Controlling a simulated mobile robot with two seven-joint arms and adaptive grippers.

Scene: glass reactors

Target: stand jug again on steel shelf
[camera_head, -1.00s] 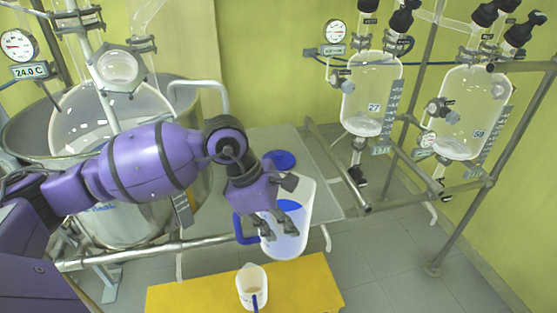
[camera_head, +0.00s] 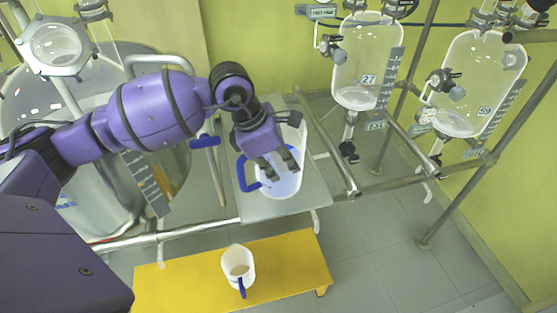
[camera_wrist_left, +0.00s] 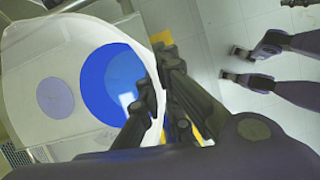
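The jug (camera_head: 287,182) is a large translucent white vessel with a blue handle (camera_head: 246,180) on its left side. In the head view it is over the steel shelf (camera_head: 305,200), slightly tilted; I cannot tell whether its base touches. My left gripper (camera_head: 277,166) is shut on the jug's wall, pointing down. The left wrist view looks into the jug (camera_wrist_left: 50,45), with the left fingers (camera_wrist_left: 168,110) closed on its edge and a blue round patch (camera_wrist_left: 98,85) showing within. My right gripper is not seen in the head view.
A smaller white jug (camera_head: 237,258) with a blue handle stands on the yellow bench (camera_head: 290,262) in front. A large steel vessel (camera_head: 165,185) is at left. Glass reactors (camera_head: 365,65) hang on a pipe frame at right. Dark parts (camera_wrist_left: 290,88) show at the right of the wrist view.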

